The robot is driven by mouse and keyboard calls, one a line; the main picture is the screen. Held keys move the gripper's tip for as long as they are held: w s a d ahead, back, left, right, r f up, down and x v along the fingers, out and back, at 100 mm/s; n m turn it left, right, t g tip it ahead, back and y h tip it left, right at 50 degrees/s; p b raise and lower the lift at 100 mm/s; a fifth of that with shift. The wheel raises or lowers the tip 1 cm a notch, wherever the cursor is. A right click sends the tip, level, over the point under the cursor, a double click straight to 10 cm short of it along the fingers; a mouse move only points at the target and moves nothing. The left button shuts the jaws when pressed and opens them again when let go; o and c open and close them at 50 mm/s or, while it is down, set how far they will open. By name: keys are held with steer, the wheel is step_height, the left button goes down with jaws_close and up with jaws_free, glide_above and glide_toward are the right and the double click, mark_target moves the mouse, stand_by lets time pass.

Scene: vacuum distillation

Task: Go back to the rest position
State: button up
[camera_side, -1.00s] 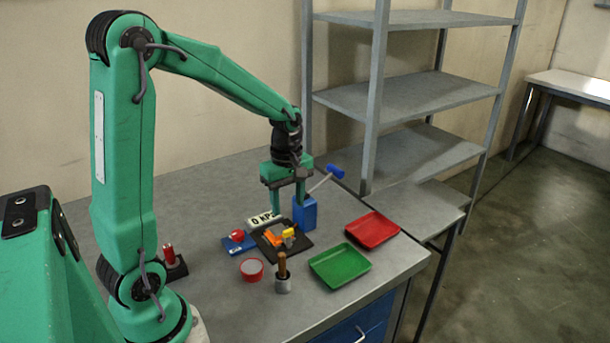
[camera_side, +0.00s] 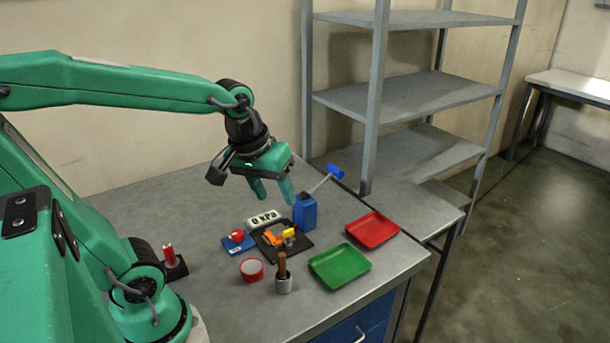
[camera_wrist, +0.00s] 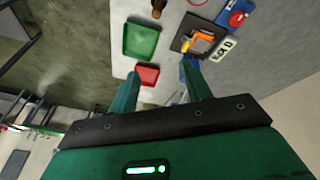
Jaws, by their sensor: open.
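My gripper (camera_side: 273,190) hangs in the air above the back of the bench, with its two fingers apart and nothing between them. It is tilted and sits above and left of the blue pump (camera_side: 305,212) with its angled handle (camera_side: 325,180). In the wrist view my gripper (camera_wrist: 158,88) also shows spread fingers. Below it on the bench is a black plate (camera_side: 292,249) carrying orange and yellow parts (camera_side: 272,239). A white sign reading "0 kPa" (camera_side: 265,217) stands behind the plate.
A green tray (camera_side: 340,265) and a red tray (camera_side: 372,230) lie at the right. A blue block with a red knob (camera_side: 238,240), a red-rimmed round dish (camera_side: 252,270), a wooden-handled tool in a cup (camera_side: 283,280) and a red item on a black base (camera_side: 172,262) stand nearby. Grey shelves (camera_side: 420,90) rise behind.

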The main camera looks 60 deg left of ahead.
steer(key=shift+s+d+r+m+t, duration=0.3)
steer(key=shift+s+d+m, duration=0.15)
steer(key=shift+s+m, duration=0.5)
steer(key=shift+s+d+r+m+t, duration=0.3)
steer(key=shift+s+d+m, duration=0.25)
steer(key=shift+m, duration=0.55)
steer(key=shift+s+d+r+m+t, duration=0.25)
steer(key=shift+s+d+m+t, duration=0.1)
steer(key=shift+s+m, duration=0.65)
steer(key=shift+o, duration=0.3)
steer(key=shift+w, duration=0.15)
